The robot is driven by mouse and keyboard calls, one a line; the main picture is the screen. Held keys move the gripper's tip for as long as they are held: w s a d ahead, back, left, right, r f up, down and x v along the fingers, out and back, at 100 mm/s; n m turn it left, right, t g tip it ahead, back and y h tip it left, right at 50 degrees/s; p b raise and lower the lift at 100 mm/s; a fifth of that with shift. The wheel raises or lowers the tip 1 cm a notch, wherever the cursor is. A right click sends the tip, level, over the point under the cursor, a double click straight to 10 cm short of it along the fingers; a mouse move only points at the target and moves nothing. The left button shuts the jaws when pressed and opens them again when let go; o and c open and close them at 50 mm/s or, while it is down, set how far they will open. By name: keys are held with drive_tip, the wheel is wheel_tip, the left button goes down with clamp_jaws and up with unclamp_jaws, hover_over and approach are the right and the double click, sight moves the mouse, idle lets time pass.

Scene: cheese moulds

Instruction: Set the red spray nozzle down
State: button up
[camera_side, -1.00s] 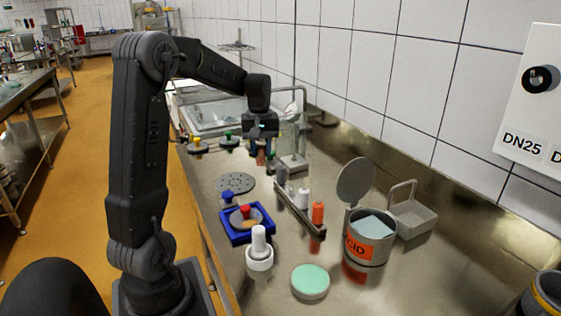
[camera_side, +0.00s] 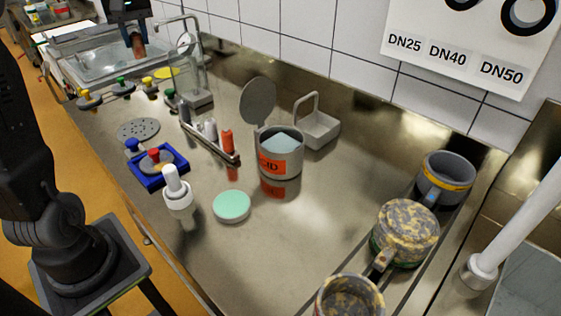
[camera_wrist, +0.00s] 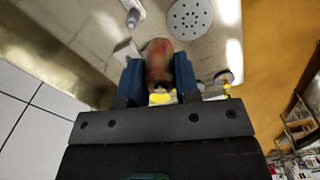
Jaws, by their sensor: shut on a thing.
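My gripper (camera_side: 131,24) is at the top left of the side view, over the sink area, cut off by the frame's top edge. It is shut on a reddish-brown piece, the red spray nozzle (camera_side: 138,46), which hangs below the fingers. In the wrist view the nozzle (camera_wrist: 158,58) sits between the two blue fingers of my gripper (camera_wrist: 158,72). A narrow rack (camera_side: 232,158) on the counter carries an orange-red piece (camera_side: 227,141), a white piece (camera_side: 210,131) and a dark piece (camera_side: 184,112). The held nozzle looks clear of the counter.
Several coloured-knob valves (camera_side: 122,88) stand at the left. A perforated disc (camera_side: 138,129), blue frame (camera_side: 181,174), lidded can (camera_side: 279,152) and green-topped tub (camera_side: 231,207) are nearer.

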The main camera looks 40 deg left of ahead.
drive_tip(key=w+d, duration=0.7)
drive_tip(key=d, duration=0.1)
hover_over(282, 149)
drive_tip(key=s+d, duration=0.4)
wheel_tip(282, 149, down, 24)
drive_tip(key=shift+a+f, duration=0.1)
drive_tip(key=shift+a, duration=0.05)
drive_tip(key=shift+f, duration=0.1)
drive_tip(key=o, duration=0.9)
